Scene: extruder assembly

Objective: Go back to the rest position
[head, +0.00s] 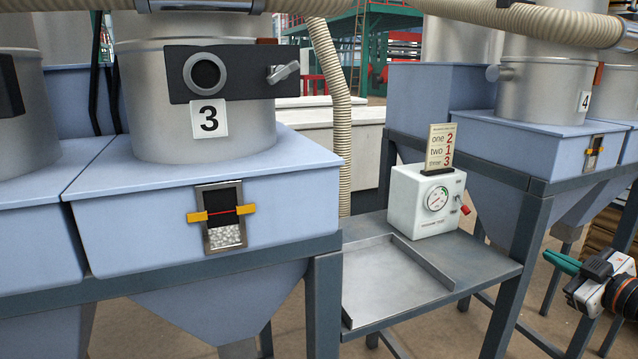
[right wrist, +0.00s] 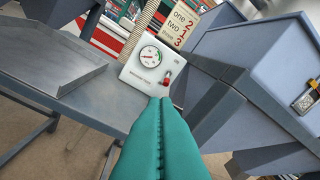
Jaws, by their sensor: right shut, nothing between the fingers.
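My right gripper (head: 563,262) is at the right edge of the head view, with green fingers, off to the right of the small shelf and in free air. In the right wrist view its green fingers (right wrist: 161,105) lie side by side, shut with nothing between them. They point toward a white box with a round dial gauge (right wrist: 150,57) and a red switch (right wrist: 168,79). The same white box (head: 408,200) stands on the shelf in the head view, apart from the gripper. My left gripper is in neither view.
A metal tray (head: 345,315) lies empty on the grey shelf (head: 490,262). A card with numbers (head: 440,147) stands on the white box. Blue hoppers marked 3 (head: 100,235) and 4 (head: 530,130) flank the shelf on steel frames. A ribbed hose (head: 332,90) hangs behind.

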